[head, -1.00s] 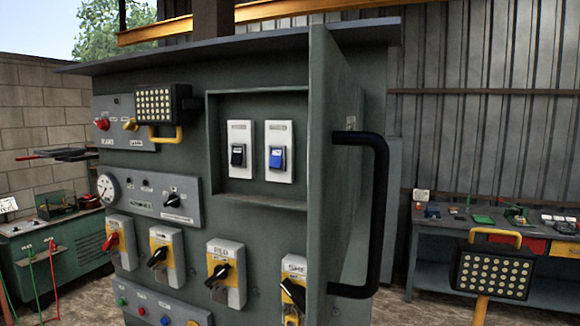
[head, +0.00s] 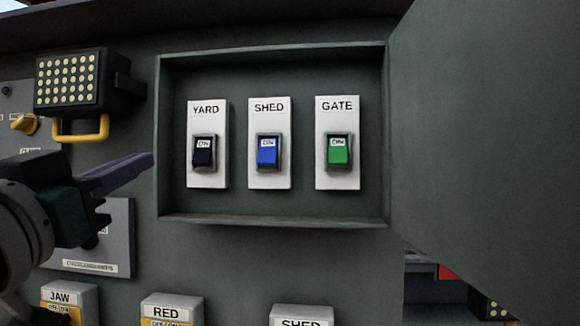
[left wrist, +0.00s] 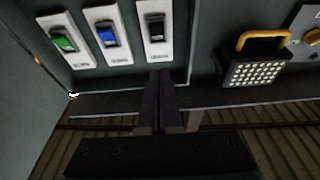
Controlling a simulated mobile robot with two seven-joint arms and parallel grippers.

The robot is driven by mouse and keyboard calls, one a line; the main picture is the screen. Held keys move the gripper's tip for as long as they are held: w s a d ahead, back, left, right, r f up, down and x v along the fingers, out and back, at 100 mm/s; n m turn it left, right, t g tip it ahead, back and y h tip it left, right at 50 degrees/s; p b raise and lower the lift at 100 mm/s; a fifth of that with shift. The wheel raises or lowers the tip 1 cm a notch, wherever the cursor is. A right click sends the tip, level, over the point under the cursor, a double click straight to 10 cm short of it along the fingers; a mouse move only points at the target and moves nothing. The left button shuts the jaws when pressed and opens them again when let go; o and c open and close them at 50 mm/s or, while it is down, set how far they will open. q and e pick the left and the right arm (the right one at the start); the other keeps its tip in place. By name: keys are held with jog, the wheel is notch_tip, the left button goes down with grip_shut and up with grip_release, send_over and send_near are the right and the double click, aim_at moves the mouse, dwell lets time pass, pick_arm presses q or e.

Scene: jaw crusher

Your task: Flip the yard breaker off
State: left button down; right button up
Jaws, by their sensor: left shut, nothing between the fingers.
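The yard breaker (head: 204,152) is a black rocker on a white plate labelled YARD, leftmost in a recessed box in the head view. Its label patch reads ON. The blue shed breaker (head: 268,152) and the green gate breaker (head: 338,152) stand to its right, also marked ON. My left gripper (head: 148,163) is shut and empty, pointing at the box from the left, short of its left edge in the picture. In the left wrist view, upside down, the shut fingers (left wrist: 160,78) point toward the black yard breaker (left wrist: 155,28), with their tips just below its plate in the picture.
The box's raised frame (head: 275,219) surrounds the breakers. Its door (head: 490,140) stands open on the right. A lamp with a yellow handle (head: 80,82) juts out at upper left. Switches labelled JAW (head: 62,297), RED (head: 166,303) and SHED (head: 301,318) sit below.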

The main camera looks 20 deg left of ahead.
pick_arm(q)
jog(key=p, duration=0.6)
send_near(200, 152)
notch_tip(200, 152, up, 4)
jog(key=w, duration=0.2)
jog(key=shift+w+a+f+p, duration=0.25)
jog(key=shift+w+f, duration=0.1)
jog(key=shift+w, duration=0.25)
jog(key=shift+w+a+f+p, duration=0.1)
jog(key=shift+w+a+f, duration=0.25)
jog(key=shift+w, duration=0.2)
jog(key=shift+w+f, duration=0.35)
jog(key=shift+w, duration=0.15)
